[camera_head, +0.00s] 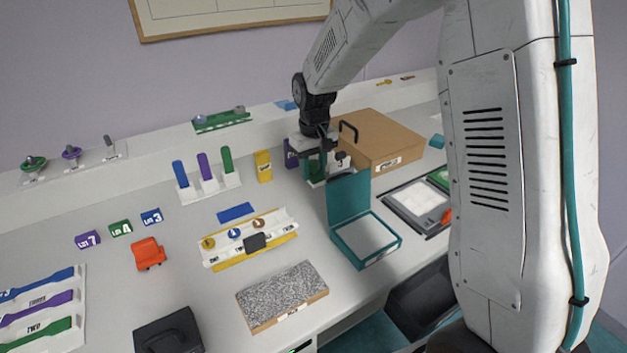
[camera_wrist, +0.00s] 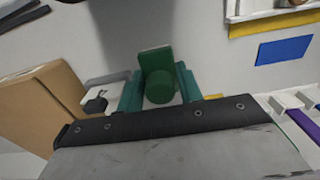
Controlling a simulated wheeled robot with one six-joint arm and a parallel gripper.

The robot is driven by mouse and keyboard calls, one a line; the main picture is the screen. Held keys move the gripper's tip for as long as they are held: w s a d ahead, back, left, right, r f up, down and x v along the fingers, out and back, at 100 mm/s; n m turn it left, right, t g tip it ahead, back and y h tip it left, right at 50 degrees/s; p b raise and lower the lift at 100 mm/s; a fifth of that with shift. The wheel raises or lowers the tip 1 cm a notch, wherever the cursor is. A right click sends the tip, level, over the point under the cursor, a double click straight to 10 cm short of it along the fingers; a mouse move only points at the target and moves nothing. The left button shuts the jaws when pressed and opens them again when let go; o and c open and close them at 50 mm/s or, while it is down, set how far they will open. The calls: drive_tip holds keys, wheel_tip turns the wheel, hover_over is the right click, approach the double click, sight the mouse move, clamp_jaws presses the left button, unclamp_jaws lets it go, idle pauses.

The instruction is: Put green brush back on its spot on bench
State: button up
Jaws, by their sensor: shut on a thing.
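My gripper (camera_head: 319,168) is at the back middle of the bench (camera_head: 200,285), pointing down between a yellow block and a brown box. In the wrist view its teal fingers (camera_wrist: 159,88) are shut on the green brush (camera_wrist: 157,62). The brush shows a flat green part and a rounded green part between the fingers. In the head view the green brush (camera_head: 316,180) is partly hidden by the gripper. I cannot tell whether the brush touches the bench. Its spot on the bench cannot be made out.
A brown box (camera_head: 378,135) with a black handle stands close right of my gripper. An open teal case (camera_head: 349,197) stands just in front. A yellow block (camera_head: 263,166) and a rack with blue, purple and green pieces (camera_head: 207,184) are left. A purple thing (camera_head: 291,154) is close behind.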

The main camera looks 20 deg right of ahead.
sight(314, 173)
drive_tip(key=shift+s+f, duration=0.1)
drive_tip(key=shift+f, duration=1.85)
drive_tip(key=shift+f, duration=0.1)
drive_tip(key=o, duration=1)
